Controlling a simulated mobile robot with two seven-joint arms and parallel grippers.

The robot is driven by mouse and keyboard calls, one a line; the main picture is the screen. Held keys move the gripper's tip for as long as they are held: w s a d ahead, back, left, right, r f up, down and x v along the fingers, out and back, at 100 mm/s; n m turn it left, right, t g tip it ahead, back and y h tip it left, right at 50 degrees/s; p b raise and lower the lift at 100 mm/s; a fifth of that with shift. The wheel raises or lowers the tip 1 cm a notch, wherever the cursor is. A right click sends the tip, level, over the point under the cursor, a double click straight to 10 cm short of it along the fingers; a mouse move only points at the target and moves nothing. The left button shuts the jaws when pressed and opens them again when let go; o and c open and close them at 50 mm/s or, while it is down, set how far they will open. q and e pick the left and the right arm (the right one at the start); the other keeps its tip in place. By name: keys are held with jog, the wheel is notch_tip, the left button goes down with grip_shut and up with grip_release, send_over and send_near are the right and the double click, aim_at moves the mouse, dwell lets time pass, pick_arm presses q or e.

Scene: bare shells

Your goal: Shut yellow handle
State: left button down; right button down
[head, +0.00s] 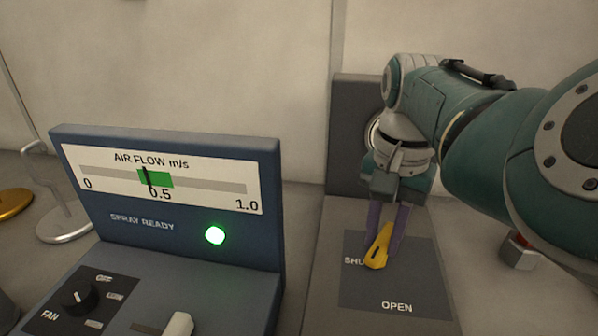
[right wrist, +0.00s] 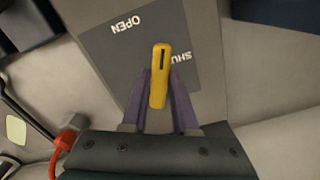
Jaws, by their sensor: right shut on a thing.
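The yellow handle (head: 377,248) sits on a dark plate (head: 420,280) marked SHUT at left and OPEN at the bottom. In the head view its free end points down and slightly left, between the two words. My right gripper (head: 385,238) reaches down from above with purple fingers, shut on the handle. The right wrist view shows the handle (right wrist: 159,85) between the two fingers (right wrist: 160,98), its dark-lined end beyond them. My left gripper is in neither view.
A blue console (head: 270,225) stands left of the plate, with an air flow gauge (head: 215,185), a lit green lamp (head: 215,235) and a fan knob (head: 78,297). A grey upright block (head: 352,150) stands behind the plate. A metal stand (head: 65,225) is at far left.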

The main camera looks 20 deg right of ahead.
aim_at(380, 239)
jog(key=m, duration=0.2)
jog(key=shift+r+m+p, duration=0.1)
jog(key=shift+m+p, duration=0.25)
jog(key=shift+m, duration=0.05)
jog(key=m, duration=0.3)
jog(key=shift+w+m, duration=0.15)
jog(key=shift+m, duration=0.15)
jog(key=m, duration=0.3)
jog(key=shift+w+m, duration=0.1)
jog(key=shift+m, duration=1.7)
jog(key=c, duration=0.7)
grip_release()
notch_tip(380, 239, up, 10)
jog(key=shift+f+p, duration=0.1)
jog(key=shift+p, duration=0.9)
